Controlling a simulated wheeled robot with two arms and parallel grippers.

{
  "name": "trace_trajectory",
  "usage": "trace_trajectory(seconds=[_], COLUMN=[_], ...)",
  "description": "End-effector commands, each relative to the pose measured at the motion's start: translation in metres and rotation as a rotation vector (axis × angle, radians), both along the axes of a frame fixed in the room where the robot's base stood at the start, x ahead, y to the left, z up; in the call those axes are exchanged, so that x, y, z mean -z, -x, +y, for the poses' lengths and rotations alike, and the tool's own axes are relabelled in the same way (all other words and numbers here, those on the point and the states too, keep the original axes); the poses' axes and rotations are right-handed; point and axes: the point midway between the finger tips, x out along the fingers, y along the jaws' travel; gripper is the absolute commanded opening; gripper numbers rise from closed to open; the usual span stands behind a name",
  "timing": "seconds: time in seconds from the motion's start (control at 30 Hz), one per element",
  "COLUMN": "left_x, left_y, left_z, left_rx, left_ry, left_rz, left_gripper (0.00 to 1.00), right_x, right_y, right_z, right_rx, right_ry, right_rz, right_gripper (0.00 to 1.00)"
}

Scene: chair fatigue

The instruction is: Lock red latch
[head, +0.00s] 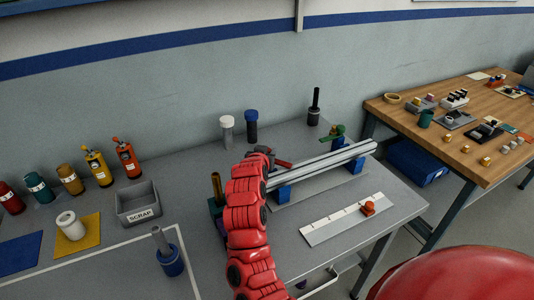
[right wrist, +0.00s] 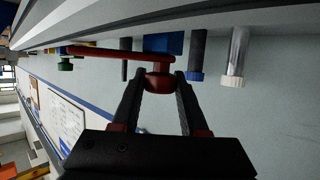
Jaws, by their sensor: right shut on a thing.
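The red latch (head: 282,163) is at the near-left end of the long metal rail (head: 325,160) on the grey bench. It is a flat red bar with a round knob in the right wrist view (right wrist: 158,80). My right gripper (head: 264,152) is at this latch, its dark fingers on either side of the knob in the right wrist view, shut on it. My red right arm hides part of the bench and of the rail's near end. A green latch (head: 337,131) sits near the far end of the rail. My left gripper is not in view.
White-capped (head: 227,129) and blue-capped (head: 251,126) cylinders stand behind the latch. A grey scrap bin (head: 138,204) stands left.

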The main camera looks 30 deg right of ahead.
Motion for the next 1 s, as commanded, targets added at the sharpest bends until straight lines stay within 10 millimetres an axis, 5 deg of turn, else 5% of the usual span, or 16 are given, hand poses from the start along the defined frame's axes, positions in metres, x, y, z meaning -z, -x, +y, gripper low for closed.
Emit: trace_trajectory(seconds=[0.03, 0.07, 0.23, 0.67, 1.0], left_x=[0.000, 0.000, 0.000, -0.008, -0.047], left_y=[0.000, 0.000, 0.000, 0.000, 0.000], left_z=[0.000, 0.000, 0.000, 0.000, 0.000], left_rx=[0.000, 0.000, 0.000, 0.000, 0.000], left_ry=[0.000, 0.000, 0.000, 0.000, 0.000], left_rz=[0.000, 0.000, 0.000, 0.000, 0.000], left_gripper=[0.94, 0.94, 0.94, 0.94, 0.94], right_x=[0.003, 0.003, 0.002, -0.006, -0.040], right_y=[-0.001, -0.001, -0.001, 0.007, 0.064], right_z=[0.004, 0.004, 0.002, 0.008, 0.057], right_rx=[-0.007, -0.006, -0.005, -0.004, -0.008], right_ry=[-0.007, -0.007, -0.005, -0.001, 0.000], right_rz=[0.004, 0.004, 0.003, -0.001, 0.000], right_gripper=[0.00, 0.45, 0.73, 0.73, 0.73])
